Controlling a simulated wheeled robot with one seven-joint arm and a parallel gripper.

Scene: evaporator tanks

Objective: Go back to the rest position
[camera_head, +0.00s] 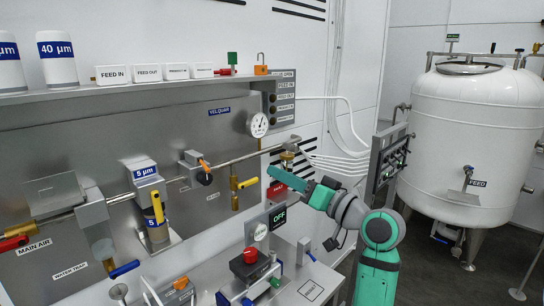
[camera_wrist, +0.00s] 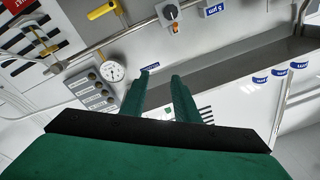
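My gripper (camera_head: 275,172) is at the end of my green arm, in front of the steel panel (camera_head: 85,160) near its right end. In the wrist view my gripper (camera_wrist: 161,76) shows two green fingers standing apart with nothing between them. In the head view the fingers point left, below the horizontal pipe and close to a small brass fitting (camera_head: 287,158); I cannot tell whether they touch it. My arm's base is hidden below the picture.
A pressure gauge (camera_head: 258,125) and a yellow-handled valve (camera_head: 245,183) are left of my gripper. A control box (camera_head: 390,155) stands right of it, near my arm. Below is a bench with a red button (camera_head: 250,256). A white tank (camera_head: 475,130) stands at the right.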

